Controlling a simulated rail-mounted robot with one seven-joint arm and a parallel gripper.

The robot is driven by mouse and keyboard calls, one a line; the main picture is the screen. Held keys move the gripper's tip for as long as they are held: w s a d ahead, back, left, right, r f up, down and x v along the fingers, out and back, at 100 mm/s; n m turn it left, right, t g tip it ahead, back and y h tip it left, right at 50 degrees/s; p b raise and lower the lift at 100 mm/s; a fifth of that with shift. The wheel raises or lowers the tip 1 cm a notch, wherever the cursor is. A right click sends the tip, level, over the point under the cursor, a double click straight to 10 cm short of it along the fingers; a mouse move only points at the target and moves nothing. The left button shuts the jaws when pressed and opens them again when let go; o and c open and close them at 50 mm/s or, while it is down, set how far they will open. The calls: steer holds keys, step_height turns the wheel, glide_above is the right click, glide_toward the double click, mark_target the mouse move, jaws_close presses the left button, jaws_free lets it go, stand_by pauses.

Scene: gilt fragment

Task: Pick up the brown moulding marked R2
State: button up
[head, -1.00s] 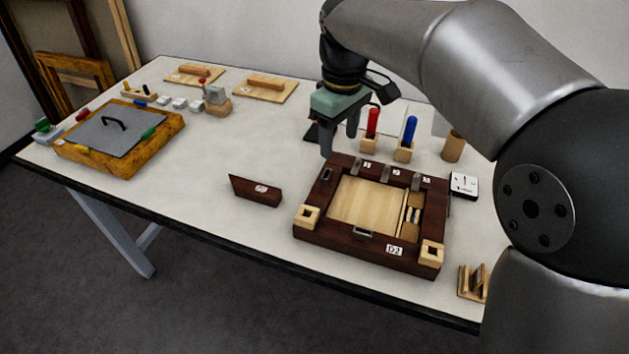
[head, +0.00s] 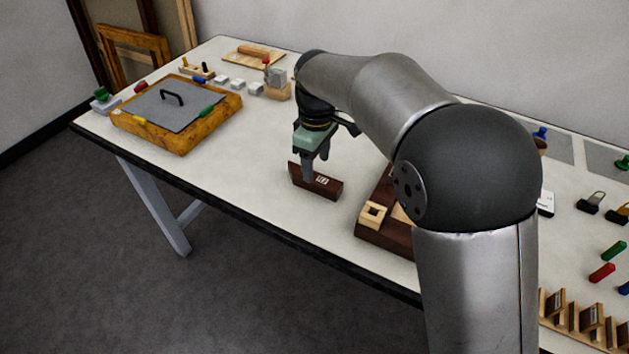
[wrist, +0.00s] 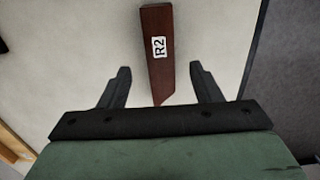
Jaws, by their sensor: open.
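The brown moulding marked R2 (head: 325,187) lies on the white table, left of the dark brown frame (head: 385,236). In the wrist view the moulding (wrist: 158,75) shows its white R2 label, and its pointed near end reaches between my fingers. My gripper (head: 316,172) is open over the moulding in the head view. In the wrist view my gripper (wrist: 163,82) has one finger on each side of the moulding, with a gap on both sides. I cannot tell the exact height of the fingertips. My arm hides most of the dark frame.
A yellow-brown box with a grey lid (head: 178,106) stands to the left. Small white blocks (head: 238,87) lie behind it. Padlocks (head: 591,202) and a slotted wooden rack (head: 582,322) are at the right. The table around the moulding is clear, with its front edge nearby.

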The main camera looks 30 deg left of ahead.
steer(key=shift+a+f, duration=0.15)
steer(key=shift+f, duration=1.25)
steer(key=shift+a+f, duration=0.1)
steer(key=shift+f, duration=1.25)
steer(key=shift+c, duration=0.4)
steer(key=c, duration=1)
steer(key=shift+r, duration=0.1)
